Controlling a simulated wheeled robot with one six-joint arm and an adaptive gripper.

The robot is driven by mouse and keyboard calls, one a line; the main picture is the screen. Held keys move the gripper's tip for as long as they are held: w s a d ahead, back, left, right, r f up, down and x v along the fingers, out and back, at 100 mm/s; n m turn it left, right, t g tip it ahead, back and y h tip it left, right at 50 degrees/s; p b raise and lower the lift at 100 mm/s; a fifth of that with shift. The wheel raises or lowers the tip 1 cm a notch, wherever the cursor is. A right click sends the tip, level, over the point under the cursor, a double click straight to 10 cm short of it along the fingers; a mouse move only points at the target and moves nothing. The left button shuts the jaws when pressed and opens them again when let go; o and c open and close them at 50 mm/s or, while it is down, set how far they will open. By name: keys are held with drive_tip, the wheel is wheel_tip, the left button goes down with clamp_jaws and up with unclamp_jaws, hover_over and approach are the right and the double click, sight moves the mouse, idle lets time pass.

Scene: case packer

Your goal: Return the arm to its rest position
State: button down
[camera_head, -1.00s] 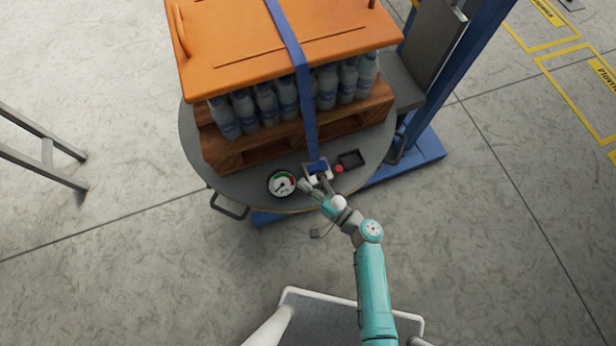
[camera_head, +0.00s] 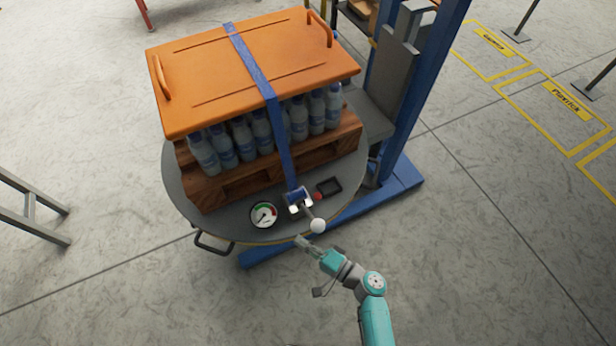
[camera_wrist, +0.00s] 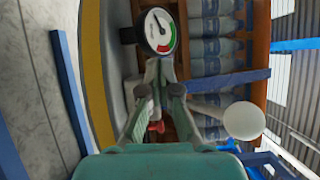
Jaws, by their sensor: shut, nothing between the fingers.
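My gripper (camera_head: 301,241) is shut and empty at the near edge of the round grey turntable (camera_head: 228,222), apart from the strap ratchet. In the wrist view my gripper (camera_wrist: 160,68) has its fingertips together, below the dial gauge (camera_wrist: 160,31). The strap ratchet (camera_head: 298,201) sits on the turntable, with a lever ending in a white knob (camera_head: 317,226) that points toward me. The knob also shows large in the wrist view (camera_wrist: 244,121), to the right of my fingers. The blue strap (camera_head: 262,85) runs up from the ratchet over the orange lid.
Bottles (camera_head: 243,139) stand on a wooden pallet (camera_head: 232,184) under the orange lid (camera_head: 220,63). A blue post (camera_head: 420,85) rises at right. Floor in front is clear.

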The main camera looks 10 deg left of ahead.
drive_tip(key=s+d+f+t+h, duration=0.1)
drive_tip(key=s+d+f+h, duration=0.3)
drive_tip(key=s+d+h, duration=0.95)
drive_tip(key=s+d+r+n+t+h, duration=0.1)
drive_tip(key=s+d+r+n+t, duration=0.1)
drive_tip(key=r, duration=0.7)
drive_tip(key=s+d+r+n+t+h, duration=0.1)
drive_tip(key=s+d+r+n+t, duration=0.1)
drive_tip(key=s+d+r, duration=0.3)
drive_tip(key=s+d+r+n+t+h, duration=0.1)
drive_tip(key=s+d+r, duration=0.3)
drive_tip(key=r, duration=0.9)
drive_tip(key=shift+s+r+n+t, duration=0.3)
drive_tip(key=shift+s+n+t, duration=0.2)
drive_tip(key=shift+s, duration=0.55)
